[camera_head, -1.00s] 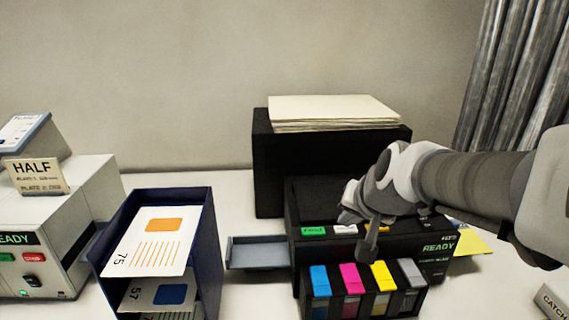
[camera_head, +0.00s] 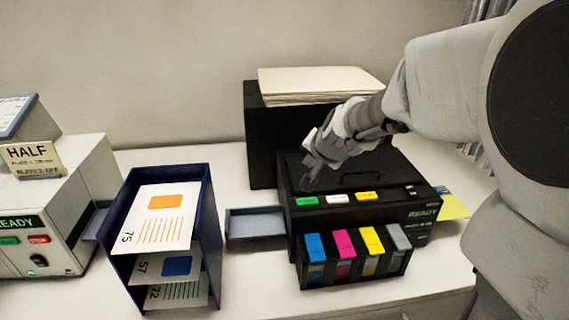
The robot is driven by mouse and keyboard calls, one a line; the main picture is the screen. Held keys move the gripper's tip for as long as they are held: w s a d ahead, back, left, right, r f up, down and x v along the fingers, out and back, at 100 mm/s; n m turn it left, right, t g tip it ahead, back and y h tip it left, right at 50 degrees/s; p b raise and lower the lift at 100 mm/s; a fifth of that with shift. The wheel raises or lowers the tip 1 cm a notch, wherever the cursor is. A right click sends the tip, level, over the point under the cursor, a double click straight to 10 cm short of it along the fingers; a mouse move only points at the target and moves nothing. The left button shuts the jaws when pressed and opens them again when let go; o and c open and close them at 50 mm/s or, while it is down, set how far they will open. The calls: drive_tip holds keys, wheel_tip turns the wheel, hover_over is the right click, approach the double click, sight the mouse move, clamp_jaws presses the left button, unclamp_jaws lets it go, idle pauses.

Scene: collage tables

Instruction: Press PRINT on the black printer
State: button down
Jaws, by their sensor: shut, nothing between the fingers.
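The black printer (camera_head: 350,185) stands right of centre on the white table. A green button (camera_head: 307,201), a white button (camera_head: 337,199) and a yellow button (camera_head: 367,196) line its top front edge. Their lettering is too small to read. Its display (camera_head: 423,212) reads READY. My gripper (camera_head: 307,186) is shut and empty, pointing down over the printer's top just behind the green button. I cannot tell whether it touches the printer. The cyan, magenta, yellow and grey cartridges (camera_head: 343,243) sit at its front.
A paper stack (camera_head: 318,84) lies on the tall black block behind the printer. A grey tray (camera_head: 256,223) juts out left of the printer. A navy rack (camera_head: 205,235) holds numbered cards. A white machine (camera_head: 70,225) with a HALF sign (camera_head: 33,158) stands at far left.

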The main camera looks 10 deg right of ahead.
sight(308, 204)
drive_tip(key=shift+f+b, duration=4.1)
drive_tip(key=shift+f, duration=0.3)
drive_tip(key=shift+f, duration=0.1)
drive_tip(key=shift+f+b, duration=0.3)
drive_tip(key=shift+b, duration=0.2)
